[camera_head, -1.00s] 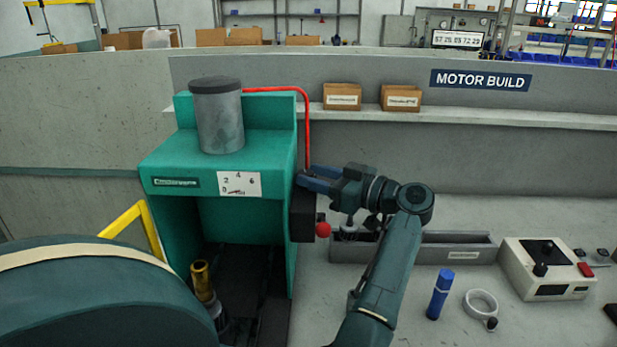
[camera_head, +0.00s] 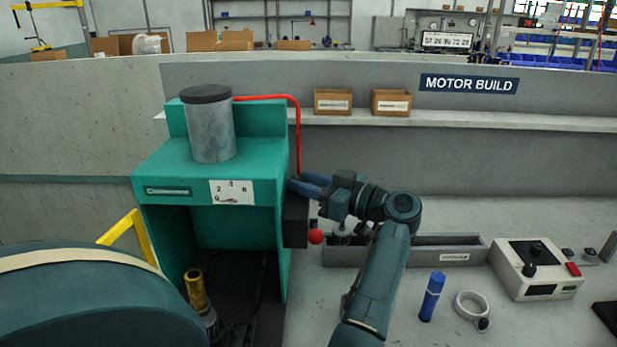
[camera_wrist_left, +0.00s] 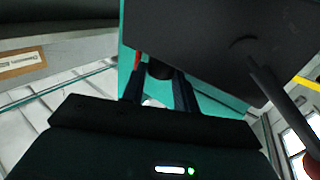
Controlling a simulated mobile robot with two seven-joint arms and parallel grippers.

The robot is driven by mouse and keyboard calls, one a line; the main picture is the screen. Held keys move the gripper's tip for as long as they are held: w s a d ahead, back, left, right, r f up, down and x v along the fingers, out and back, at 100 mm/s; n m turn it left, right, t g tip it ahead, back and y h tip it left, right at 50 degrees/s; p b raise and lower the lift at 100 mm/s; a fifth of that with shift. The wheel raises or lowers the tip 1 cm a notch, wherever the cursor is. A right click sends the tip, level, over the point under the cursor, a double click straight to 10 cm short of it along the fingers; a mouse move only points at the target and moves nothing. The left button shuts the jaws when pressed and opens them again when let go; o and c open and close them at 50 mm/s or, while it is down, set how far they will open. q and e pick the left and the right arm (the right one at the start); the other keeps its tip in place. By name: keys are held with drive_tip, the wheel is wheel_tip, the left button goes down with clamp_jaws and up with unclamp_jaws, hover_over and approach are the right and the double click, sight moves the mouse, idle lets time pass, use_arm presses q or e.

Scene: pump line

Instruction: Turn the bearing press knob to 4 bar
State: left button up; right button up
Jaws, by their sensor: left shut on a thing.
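The green bearing press (camera_head: 160,172) stands left of centre with a grey cylinder (camera_head: 211,130) on top. The pointer low on the plate is too small to read surely. My left gripper (camera_head: 298,184) reaches the press's right side from the right. In the left wrist view its fingers are shut on the dark round knob (camera_wrist_left: 160,70). In the head view the fingers mostly hide the knob. My right gripper is not in view.
A dark box (camera_head: 296,220) with a red ball lever (camera_head: 315,237) sits just below the gripper. A grey tray (camera_head: 430,250), a blue tube (camera_head: 431,297), a white ring (camera_head: 472,304) and a control box (camera_head: 535,268) lie right. A red hose (camera_head: 298,135) rises above.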

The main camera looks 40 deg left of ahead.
use_arm(q)
drive_tip(key=shift+s+r+m+t+p, duration=0.15)
drive_tip(key=shift+m+t+p, duration=0.25)
drive_tip(key=shift+t+p, duration=0.25)
drive_tip(key=o, duration=0.7)
drive_tip(key=shift+d+f, duration=0.1)
drive_tip(key=shift+f, duration=0.1)
drive_tip(key=w+d+b, duration=0.1)
drive_tip(key=d+b, duration=0.1)
drive_tip(key=d, duration=1.1)
